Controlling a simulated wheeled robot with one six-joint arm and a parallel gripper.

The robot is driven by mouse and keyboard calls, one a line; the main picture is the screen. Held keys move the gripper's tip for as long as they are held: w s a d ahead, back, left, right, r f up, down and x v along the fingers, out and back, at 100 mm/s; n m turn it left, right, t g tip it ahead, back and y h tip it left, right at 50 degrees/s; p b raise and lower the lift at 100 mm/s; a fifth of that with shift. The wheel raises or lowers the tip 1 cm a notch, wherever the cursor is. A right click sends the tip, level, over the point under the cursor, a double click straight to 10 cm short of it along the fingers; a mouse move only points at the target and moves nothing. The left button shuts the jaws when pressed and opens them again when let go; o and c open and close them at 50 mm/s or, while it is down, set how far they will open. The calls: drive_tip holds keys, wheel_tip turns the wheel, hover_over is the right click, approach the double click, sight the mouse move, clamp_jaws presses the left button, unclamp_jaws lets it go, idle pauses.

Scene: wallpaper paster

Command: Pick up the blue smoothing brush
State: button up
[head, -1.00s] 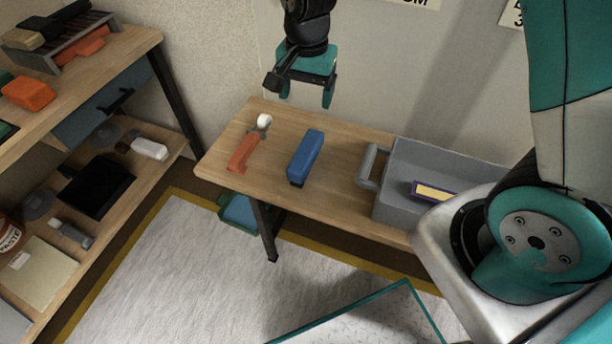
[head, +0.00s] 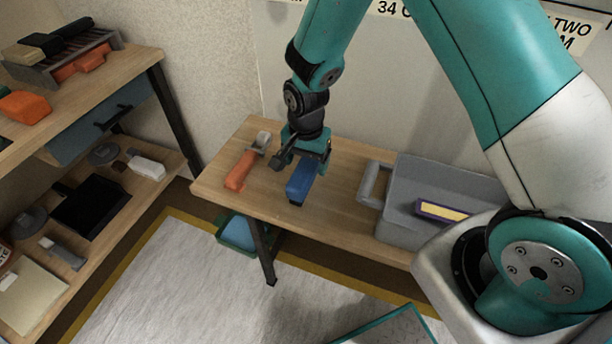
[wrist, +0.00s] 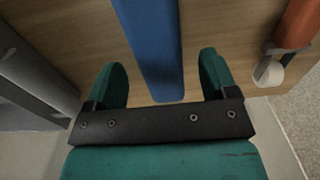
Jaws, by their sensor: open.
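The blue smoothing brush (head: 300,187) lies on the wooden bench, its back end hidden under my gripper in the head view. My gripper (head: 308,158) is above the brush's far end, pointing down. In the wrist view the brush (wrist: 152,45) runs between the two teal fingers of my gripper (wrist: 162,80), with a gap on each side. The fingers are open and no contact with the brush shows. I cannot tell the exact height of the fingertips over the bench.
An orange-handled tool (head: 240,170) lies left of the brush, close to my gripper. A grey toolbox (head: 415,175) with a handle stands to the right. The bench (head: 345,205) is bare between brush and toolbox. A shelf unit (head: 150,85) stands at the left.

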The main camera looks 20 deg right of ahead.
sight(306, 166)
wheel_tip(306, 166, down, 4)
drive_tip(key=c, duration=1.2)
drive_tip(key=shift+o, duration=0.2)
drive_tip(key=shift+r, duration=0.2)
wheel_tip(306, 166, up, 20)
drive_tip(key=p, duration=0.2)
drive_tip(key=shift+f+p, duration=0.15)
drive_tip(key=shift+p, duration=0.25)
